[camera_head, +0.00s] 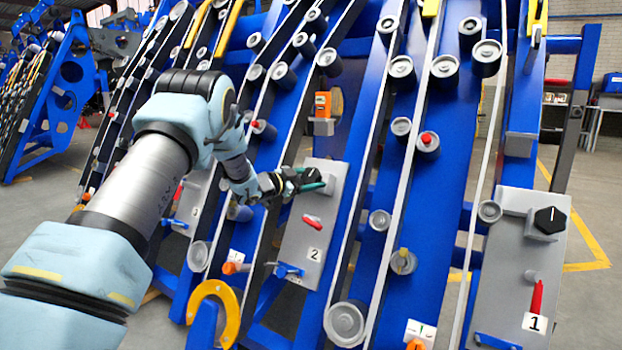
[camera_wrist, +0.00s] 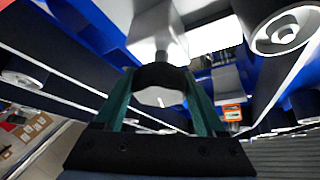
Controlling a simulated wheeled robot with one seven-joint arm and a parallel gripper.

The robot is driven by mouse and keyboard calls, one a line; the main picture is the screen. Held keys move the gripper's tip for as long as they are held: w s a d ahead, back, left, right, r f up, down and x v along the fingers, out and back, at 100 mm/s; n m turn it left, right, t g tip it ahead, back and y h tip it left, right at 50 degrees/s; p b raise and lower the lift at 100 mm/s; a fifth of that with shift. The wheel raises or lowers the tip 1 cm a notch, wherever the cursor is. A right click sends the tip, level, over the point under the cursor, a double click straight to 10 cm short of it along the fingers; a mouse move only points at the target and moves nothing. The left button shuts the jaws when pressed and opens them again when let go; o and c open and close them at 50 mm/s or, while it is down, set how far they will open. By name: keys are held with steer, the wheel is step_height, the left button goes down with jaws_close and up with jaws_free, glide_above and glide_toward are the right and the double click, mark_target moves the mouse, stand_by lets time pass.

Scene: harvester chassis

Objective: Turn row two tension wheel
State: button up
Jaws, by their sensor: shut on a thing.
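The row two panel (camera_head: 303,245) is a grey plate marked "2" in the head view, with a red lever (camera_head: 312,222) and a blue handle (camera_head: 289,270) below. My gripper (camera_head: 316,182) is at the upper part of this plate, its green fingers on the black tension wheel (camera_head: 309,175). The wheel is partly hidden by the gripper there. In the wrist view the dark wheel (camera_wrist: 160,76) sits between the two green fingers of my gripper (camera_wrist: 162,92), which is shut on it. A grey block (camera_wrist: 158,36) stands behind the wheel.
The row one panel (camera_head: 520,270), marked "1", stands at right with its own black wheel (camera_head: 550,220) and red lever (camera_head: 537,297). Blue beams, belts and rollers surround my arm. An orange box (camera_head: 322,104) is above the row two panel. A yellow hook (camera_head: 217,309) is below.

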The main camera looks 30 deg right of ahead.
stand_by(0.3)
steer(key=o, duration=1.3)
steer(key=p+v, duration=0.1)
steer(key=v, duration=1)
